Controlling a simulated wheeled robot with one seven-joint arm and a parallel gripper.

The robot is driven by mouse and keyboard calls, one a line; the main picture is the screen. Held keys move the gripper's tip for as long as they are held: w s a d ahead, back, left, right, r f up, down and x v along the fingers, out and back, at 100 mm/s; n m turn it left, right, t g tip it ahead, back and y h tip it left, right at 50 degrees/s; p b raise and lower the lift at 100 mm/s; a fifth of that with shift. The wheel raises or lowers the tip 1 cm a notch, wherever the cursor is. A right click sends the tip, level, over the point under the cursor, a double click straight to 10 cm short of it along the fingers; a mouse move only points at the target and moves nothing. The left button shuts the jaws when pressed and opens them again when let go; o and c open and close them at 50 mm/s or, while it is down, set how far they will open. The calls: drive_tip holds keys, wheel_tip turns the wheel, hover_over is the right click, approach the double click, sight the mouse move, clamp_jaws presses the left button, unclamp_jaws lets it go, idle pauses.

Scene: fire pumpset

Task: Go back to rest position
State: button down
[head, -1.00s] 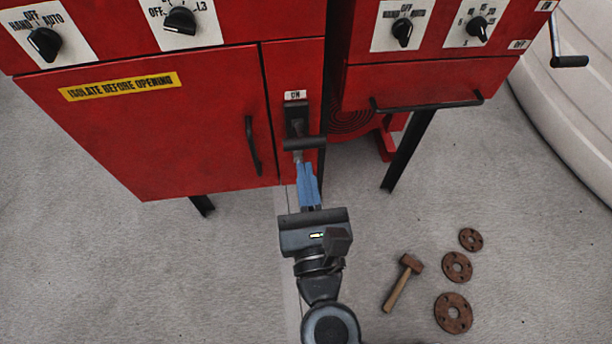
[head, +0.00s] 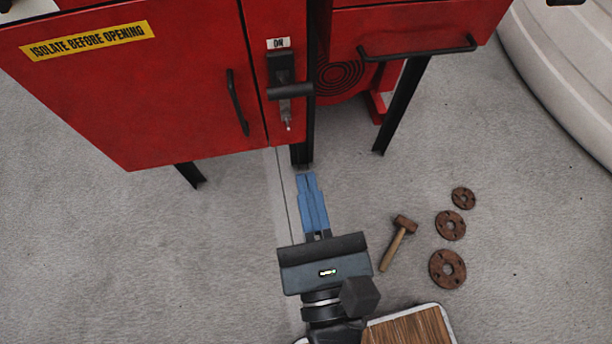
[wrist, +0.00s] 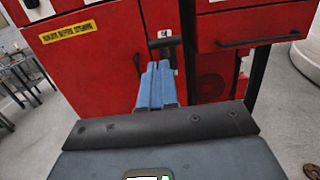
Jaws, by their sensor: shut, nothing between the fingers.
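My gripper (head: 309,176) has blue fingers that are shut with nothing between them. In the head view it is below the red cabinet (head: 140,85), clear of it, with grey floor around the fingers. My fingers are apart from this handle. In the wrist view the blue fingers (wrist: 154,66) point toward the cabinet and overlap the lower part of the handle's panel.
A hammer (head: 398,243) and rusty flanges (head: 447,269) lie on the floor to the right. A wood-topped surface (head: 410,326) shows at the bottom edge. Cabinet legs (head: 402,105) stand ahead, and a white rounded tank (head: 565,80) is at the right. The left floor is clear.

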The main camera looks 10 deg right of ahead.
idle(0.5)
drive_tip(key=s+d+m+g, duration=0.2)
drive_tip(key=s+d+m, duration=0.6)
drive_tip(key=m, duration=0.9)
drive_tip(key=s+d+m+g, duration=0.2)
drive_tip(key=s+d+m, duration=0.7)
drive_tip(key=m, duration=0.9)
drive_tip(key=shift+s+f+m+y, duration=0.3)
drive_tip(key=shift+s+f, duration=0.05)
